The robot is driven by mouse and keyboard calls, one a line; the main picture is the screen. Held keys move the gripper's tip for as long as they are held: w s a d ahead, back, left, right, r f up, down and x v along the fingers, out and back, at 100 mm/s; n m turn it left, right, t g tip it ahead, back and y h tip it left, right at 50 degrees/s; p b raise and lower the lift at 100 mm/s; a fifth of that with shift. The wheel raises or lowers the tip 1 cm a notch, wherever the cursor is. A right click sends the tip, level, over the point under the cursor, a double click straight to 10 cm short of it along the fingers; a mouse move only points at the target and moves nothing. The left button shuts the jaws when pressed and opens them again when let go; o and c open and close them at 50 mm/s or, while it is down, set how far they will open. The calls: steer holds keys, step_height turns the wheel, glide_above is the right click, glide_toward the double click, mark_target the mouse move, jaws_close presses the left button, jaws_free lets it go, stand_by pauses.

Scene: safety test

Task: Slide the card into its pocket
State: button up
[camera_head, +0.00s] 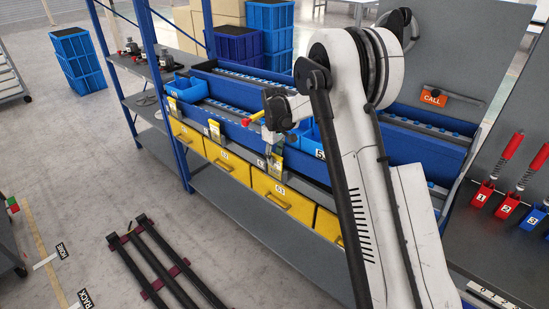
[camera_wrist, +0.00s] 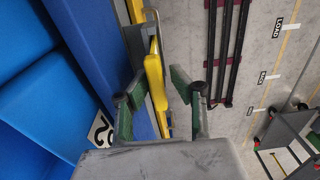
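My gripper (camera_head: 271,152) is at the shelf front, by the third yellow-and-white holder (camera_head: 278,164) from the left. In the wrist view, my gripper's fingers (camera_wrist: 160,93) stand apart, with a narrow upright yellow piece (camera_wrist: 155,78) between or just beyond them. I cannot tell whether this piece is a card or a pocket, and no separate card is clear. Gaps seem to show beside the yellow piece. Two similar holders, a left one (camera_head: 172,106) and a middle one (camera_head: 215,131), hang farther left along the same edge.
Yellow drawers (camera_head: 284,200) sit below the holders. Blue bins (camera_head: 187,89) stand on the shelf above. A blue post (camera_head: 165,95) rises at the left. Black rails (camera_head: 155,260) lie on the floor in front. An orange CALL sign (camera_head: 435,98) is at the right.

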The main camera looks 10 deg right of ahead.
steer(key=shift+d, duration=0.15)
steer(key=shift+w+r, duration=0.1)
steer(key=shift+r, duration=0.55)
step_height(320, 180, up, 18)
steer(key=p, duration=0.3)
stand_by(0.5)
steer(key=shift+f, duration=0.15)
stand_by(0.3)
